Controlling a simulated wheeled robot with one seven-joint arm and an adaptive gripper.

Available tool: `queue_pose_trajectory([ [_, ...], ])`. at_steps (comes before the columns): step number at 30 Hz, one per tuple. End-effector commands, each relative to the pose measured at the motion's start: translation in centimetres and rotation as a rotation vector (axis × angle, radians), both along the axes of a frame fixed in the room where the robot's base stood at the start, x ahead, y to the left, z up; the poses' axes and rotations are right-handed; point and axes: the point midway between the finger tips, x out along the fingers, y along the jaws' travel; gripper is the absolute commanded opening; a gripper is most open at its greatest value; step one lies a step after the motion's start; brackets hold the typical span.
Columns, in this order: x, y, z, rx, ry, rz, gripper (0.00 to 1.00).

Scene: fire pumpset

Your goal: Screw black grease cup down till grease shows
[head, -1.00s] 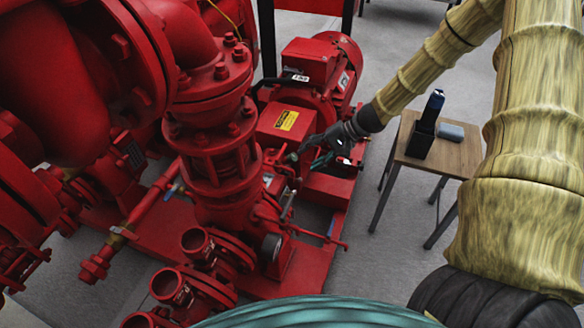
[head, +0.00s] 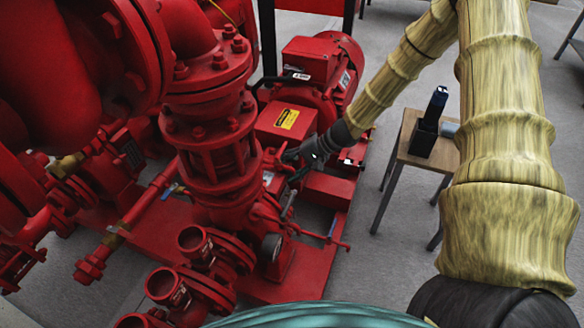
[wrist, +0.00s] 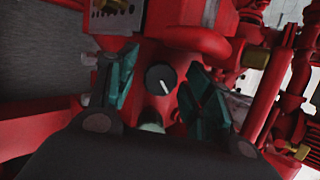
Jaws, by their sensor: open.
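The black grease cup (wrist: 161,79) shows in the wrist view as a round dark cap with a white line on its top. It sits on a red part of the pump set. My gripper (wrist: 155,92) is open, with one green-padded finger on each side of the cup in the picture. I cannot tell whether either finger touches it. In the head view my gripper (head: 292,172) is low beside the red pump, and the cup cannot be made out there. No grease can be made out.
The red motor (head: 318,85) and its box with a yellow label (head: 287,119) stand behind my gripper. Red pipes and flanges crowd the left. A small wooden table (head: 408,150) with a black holder (head: 423,138) stands at the right on open floor.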

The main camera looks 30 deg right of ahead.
Motion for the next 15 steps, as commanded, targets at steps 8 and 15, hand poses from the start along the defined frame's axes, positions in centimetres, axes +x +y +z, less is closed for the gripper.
queue_pose_trajectory([
  [8,-0.03,-0.05,0.01,0.0,0.0,0.0,0.12],
  [15,-0.05,-0.06,0.04,0.008,0.005,-0.009,0.05],
])
